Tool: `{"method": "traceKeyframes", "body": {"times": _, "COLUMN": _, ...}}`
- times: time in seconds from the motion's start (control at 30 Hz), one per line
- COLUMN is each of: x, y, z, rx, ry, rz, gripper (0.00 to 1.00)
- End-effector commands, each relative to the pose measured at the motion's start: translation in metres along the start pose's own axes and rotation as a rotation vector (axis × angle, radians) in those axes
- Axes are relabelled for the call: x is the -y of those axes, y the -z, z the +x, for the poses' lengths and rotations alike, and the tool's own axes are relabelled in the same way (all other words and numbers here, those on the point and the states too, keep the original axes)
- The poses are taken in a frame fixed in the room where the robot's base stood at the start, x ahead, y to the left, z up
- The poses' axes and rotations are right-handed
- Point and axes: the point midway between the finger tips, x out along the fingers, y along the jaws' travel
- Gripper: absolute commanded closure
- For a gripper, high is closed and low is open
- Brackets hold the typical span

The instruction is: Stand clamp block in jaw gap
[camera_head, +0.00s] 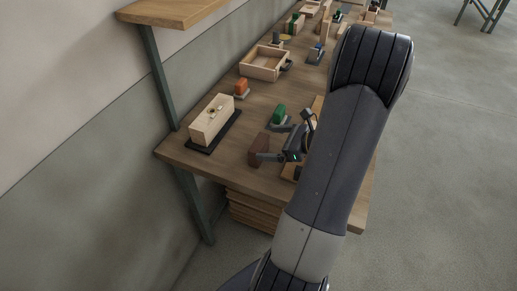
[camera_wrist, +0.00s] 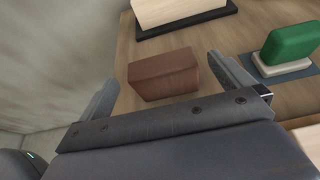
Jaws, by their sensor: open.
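A reddish-brown block, which looks like the clamp block (camera_head: 259,144), rests on the wooden bench near its front end. In the wrist view the brown block (camera_wrist: 163,75) lies between the two spread fingers of my gripper (camera_wrist: 162,82), with bench visible on both sides of it. In the head view my gripper (camera_head: 274,157) is beside the block, partly hidden by my arm. The fingers are open and hold nothing. I cannot pick out a jaw gap for certain; my arm hides part of the bench.
A pale wooden block on a black base (camera_head: 213,120) stands left of the brown block. A green block on a grey base (camera_head: 279,114) and an orange block (camera_head: 241,87) are farther back. An open wooden tray (camera_head: 262,63) lies beyond. A wall shelf (camera_head: 173,12) overhangs the left.

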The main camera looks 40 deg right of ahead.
Motion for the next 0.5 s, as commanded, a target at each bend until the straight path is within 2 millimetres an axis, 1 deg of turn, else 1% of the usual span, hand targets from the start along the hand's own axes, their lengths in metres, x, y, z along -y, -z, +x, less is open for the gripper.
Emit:
{"method": "traceKeyframes", "body": {"times": 0.2, "x": -0.002, "y": 0.000, "z": 0.032, "rx": -0.001, "ry": -0.006, "rz": 0.001, "gripper": 0.00}}
{"method": "traceKeyframes", "body": {"times": 0.3, "x": -0.002, "y": 0.001, "z": 0.043, "rx": 0.000, "ry": -0.005, "rz": 0.000, "gripper": 0.00}}
{"method": "traceKeyframes", "body": {"times": 0.4, "x": -0.001, "y": 0.001, "z": 0.049, "rx": -0.001, "ry": -0.002, "rz": 0.000, "gripper": 0.00}}
{"method": "traceKeyframes", "body": {"times": 0.5, "x": -0.001, "y": 0.002, "z": 0.050, "rx": -0.001, "ry": -0.001, "rz": -0.001, "gripper": 0.00}}
